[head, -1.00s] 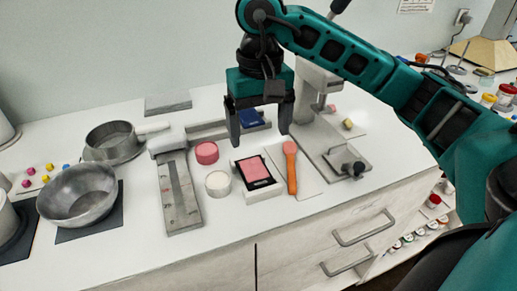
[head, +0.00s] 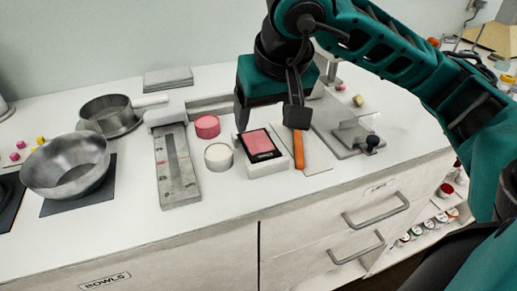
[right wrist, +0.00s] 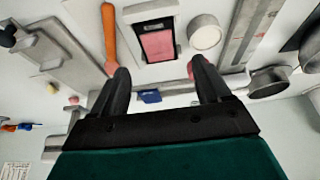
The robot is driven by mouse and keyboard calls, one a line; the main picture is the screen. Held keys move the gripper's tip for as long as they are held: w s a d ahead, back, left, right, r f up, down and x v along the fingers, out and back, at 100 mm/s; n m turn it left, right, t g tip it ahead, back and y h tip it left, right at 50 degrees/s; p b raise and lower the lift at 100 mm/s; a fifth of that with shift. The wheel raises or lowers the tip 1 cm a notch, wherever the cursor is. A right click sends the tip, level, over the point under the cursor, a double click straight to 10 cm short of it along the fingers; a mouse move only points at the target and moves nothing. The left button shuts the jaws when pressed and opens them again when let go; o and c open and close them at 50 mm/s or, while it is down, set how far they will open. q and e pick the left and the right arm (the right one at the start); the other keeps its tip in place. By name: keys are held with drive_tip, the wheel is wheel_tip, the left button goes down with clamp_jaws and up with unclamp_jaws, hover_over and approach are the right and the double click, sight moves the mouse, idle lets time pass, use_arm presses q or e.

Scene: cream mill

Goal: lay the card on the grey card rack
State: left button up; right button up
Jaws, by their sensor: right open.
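The card, a pink patch with a black border (head: 260,145), lies on a white block (head: 270,168) on the counter. It also shows in the right wrist view (right wrist: 157,45), seen beyond the fingertips. My right gripper (head: 269,126) is open and empty, fingers pointing down, just above and behind the card in the head view. Its two spread fingers (right wrist: 160,68) also show in the right wrist view. A grey slab (head: 168,78) at the back left of the counter may be the grey card rack; I cannot tell for sure. My left gripper is not in view.
An orange-handled tool (head: 298,152) lies right of the card. White (head: 218,157) and pink (head: 207,126) round pots and a grey grooved block (head: 176,165) stand to its left. A metal bowl (head: 66,168) and a pan (head: 110,115) are farther left. The front counter strip is clear.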

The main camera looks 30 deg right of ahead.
sight(259, 144)
drive_tip(key=x, duration=0.8)
drive_tip(key=shift+w+d+f+b, duration=0.1)
drive_tip(key=shift+w+d+b, duration=0.15)
drive_tip(key=shift+b, duration=0.15)
drive_tip(key=shift+f+b, duration=0.25)
drive_tip(key=shift+b, duration=0.2)
idle(0.4)
drive_tip(key=c, duration=0.9)
